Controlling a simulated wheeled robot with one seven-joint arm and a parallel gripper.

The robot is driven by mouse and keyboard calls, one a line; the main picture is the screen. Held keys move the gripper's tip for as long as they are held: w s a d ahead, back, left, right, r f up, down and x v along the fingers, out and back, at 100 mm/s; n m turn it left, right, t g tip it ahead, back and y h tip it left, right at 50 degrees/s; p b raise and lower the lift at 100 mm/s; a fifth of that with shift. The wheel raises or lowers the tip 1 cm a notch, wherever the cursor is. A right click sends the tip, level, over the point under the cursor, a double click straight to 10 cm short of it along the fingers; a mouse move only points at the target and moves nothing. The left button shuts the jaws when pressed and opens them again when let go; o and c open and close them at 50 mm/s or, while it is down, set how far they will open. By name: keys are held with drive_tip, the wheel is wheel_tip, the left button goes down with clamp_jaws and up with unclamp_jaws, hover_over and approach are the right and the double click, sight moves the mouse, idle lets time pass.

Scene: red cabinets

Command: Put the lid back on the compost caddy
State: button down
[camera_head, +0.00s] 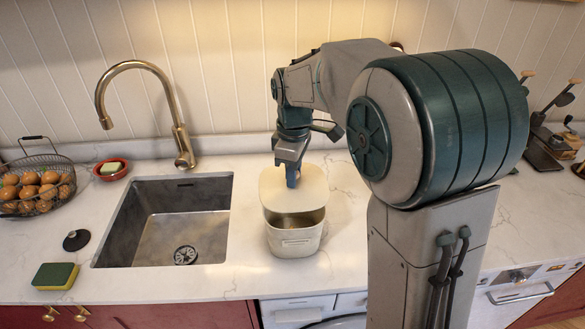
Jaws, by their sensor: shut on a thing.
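The compost caddy (294,241) is a cream, box-shaped bin with a front handle, standing upright on the worktop right of the sink. The cream lid (290,197) is over the back part of the caddy and looks tilted, leaving the front uncovered. My gripper (291,183) points down and is shut on the lid near its top middle. The lid's grip point is hidden by the fingers. I cannot tell whether the lid touches the rim.
A sink (165,222) with a brass tap (180,130) lies to the left. An egg basket (38,190), a soap dish (110,168), a sponge (56,276) and a dark stopper (76,240) are further left.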

drive_tip(key=shift+f+b, duration=1.75)
drive_tip(key=shift+f, duration=0.9)
drive_tip(key=shift+f, duration=0.15)
drive_tip(key=c, duration=0.6)
unclamp_jaws()
drive_tip(key=shift+r+p, duration=2.6)
drive_tip(key=shift+r, duration=0.95)
